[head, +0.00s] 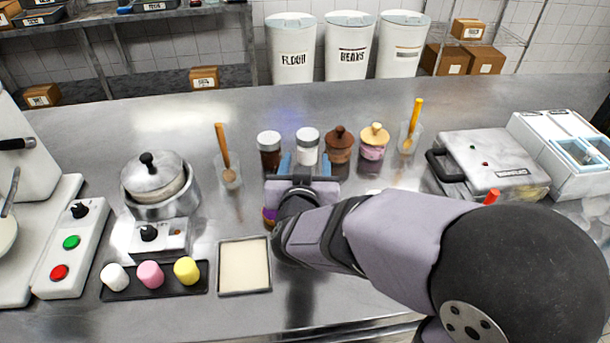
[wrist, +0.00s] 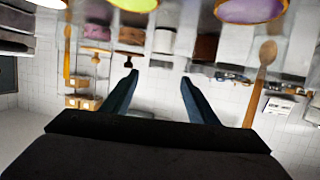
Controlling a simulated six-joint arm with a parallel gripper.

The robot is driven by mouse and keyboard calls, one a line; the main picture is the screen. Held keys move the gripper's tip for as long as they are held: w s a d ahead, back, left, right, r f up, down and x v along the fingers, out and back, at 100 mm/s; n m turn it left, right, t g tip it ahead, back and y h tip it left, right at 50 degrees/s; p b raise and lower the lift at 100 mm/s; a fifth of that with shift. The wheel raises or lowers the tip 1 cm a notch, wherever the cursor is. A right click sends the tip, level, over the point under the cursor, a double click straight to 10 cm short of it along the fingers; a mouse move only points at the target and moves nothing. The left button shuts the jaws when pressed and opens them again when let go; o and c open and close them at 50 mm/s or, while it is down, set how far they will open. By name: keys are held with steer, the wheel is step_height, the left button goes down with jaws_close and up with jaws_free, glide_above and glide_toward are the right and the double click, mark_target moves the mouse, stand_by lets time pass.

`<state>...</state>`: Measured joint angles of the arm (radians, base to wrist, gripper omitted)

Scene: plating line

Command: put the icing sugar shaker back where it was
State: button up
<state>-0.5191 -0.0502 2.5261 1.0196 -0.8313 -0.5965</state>
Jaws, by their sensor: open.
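The icing sugar shaker, a clear shaker with white contents and a pale lid (head: 307,146), stands upright on the steel counter between a brown-filled shaker (head: 269,151) and a brown jar with a knobbed lid (head: 339,146). My gripper (head: 308,168) is open and empty, with its blue fingers just on the near side of the white shaker. In the wrist view, which looks upside down, the fingers (wrist: 159,77) are spread apart and the white shaker (wrist: 164,41) shows beyond the gap. I cannot tell whether a finger touches it.
A pink jar (head: 373,142) and glasses with a wooden spoon (head: 228,172) and an orange-handled tool (head: 409,136) flank the row. A purple and orange item (head: 269,216) is partly hidden by my gripper. A cream-filled tray (head: 245,267) lies in front. A waffle iron (head: 495,162) stands right.

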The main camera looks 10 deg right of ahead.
steer(key=shift+s+a+b, duration=0.15)
steer(key=shift+s+b, duration=0.4)
steer(key=shift+b, duration=0.25)
steer(key=shift+r, duration=0.15)
steer(key=s+a+r+n+g+y+p, duration=0.35)
steer(key=r+g+y+p, duration=0.2)
steer(key=p, duration=1.05)
steer(key=s+d+r+g+h+p, duration=0.1)
steer(key=s+d+g+p, duration=0.3)
steer(key=s, duration=0.4)
steer(key=s+d+r+m+g+h+p, duration=0.1)
steer(key=s+d+r+g+p, duration=0.1)
steer(key=s+d+g+p, duration=0.3)
steer(key=s+d+p, duration=0.1)
steer(key=s+p, duration=0.2)
steer(key=s, duration=0.1)
steer(key=shift+s+d+r+h, duration=0.2)
steer(key=shift+d+r+h, duration=0.05)
steer(key=shift+d+h, duration=0.15)
